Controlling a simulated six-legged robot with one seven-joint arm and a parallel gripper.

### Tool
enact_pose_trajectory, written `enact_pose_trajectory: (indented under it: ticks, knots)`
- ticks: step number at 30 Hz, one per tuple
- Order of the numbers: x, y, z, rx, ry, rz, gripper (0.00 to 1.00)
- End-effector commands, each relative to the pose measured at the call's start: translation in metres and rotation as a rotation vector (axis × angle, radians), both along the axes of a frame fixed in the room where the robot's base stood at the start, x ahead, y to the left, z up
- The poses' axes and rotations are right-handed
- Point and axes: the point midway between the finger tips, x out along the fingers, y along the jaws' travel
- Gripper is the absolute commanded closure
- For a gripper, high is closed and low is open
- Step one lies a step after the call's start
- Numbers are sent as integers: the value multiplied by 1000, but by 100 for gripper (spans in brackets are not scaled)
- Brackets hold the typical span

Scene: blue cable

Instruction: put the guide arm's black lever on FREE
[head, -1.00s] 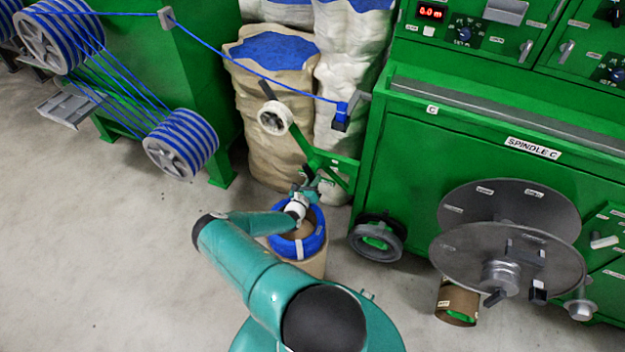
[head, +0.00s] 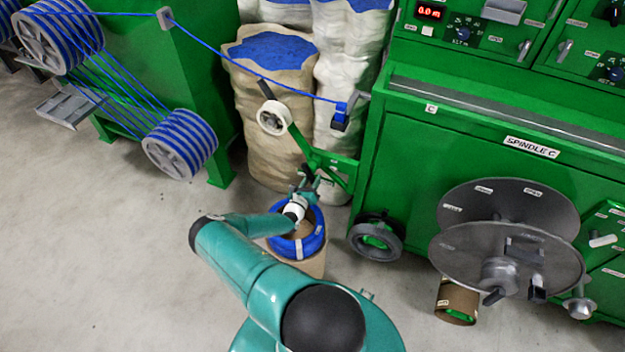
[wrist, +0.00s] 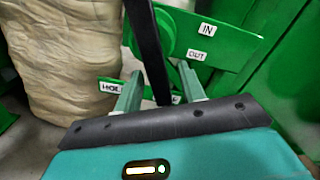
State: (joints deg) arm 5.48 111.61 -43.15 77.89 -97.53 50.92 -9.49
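The guide arm (head: 294,136) is a green bar with a white roller, joined to a green bracket (head: 340,164) on the machine's left side. In the wrist view its black lever (wrist: 148,45) runs down from the top edge, in front of the round green hub. My gripper (wrist: 160,88) is open, one finger on each side of the lever's lower end. I cannot tell whether either finger touches it. IN and OUT labels show on the bracket. A HOLD label is partly covered by the left finger, and another label low between the fingers is mostly hidden and unreadable.
A blue cable (head: 250,72) runs above the guide arm to a blue block (head: 341,117). Wrapped sacks (head: 262,110) stand close behind. A blue coil (head: 316,240) lies on a drum below my gripper. The large grey spool (head: 470,250) is at the right; the left floor is clear.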

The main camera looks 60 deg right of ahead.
Motion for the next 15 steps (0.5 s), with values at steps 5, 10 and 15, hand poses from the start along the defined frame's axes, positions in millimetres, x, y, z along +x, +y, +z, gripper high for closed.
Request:
enact_pose_trajectory:
  ticks: [5,10,15]
  knots:
    - [-3,32,0,1,1,3,60]
    - [-10,70,0,0,1,3,60]
    - [-15,104,1,0,1,2,60]
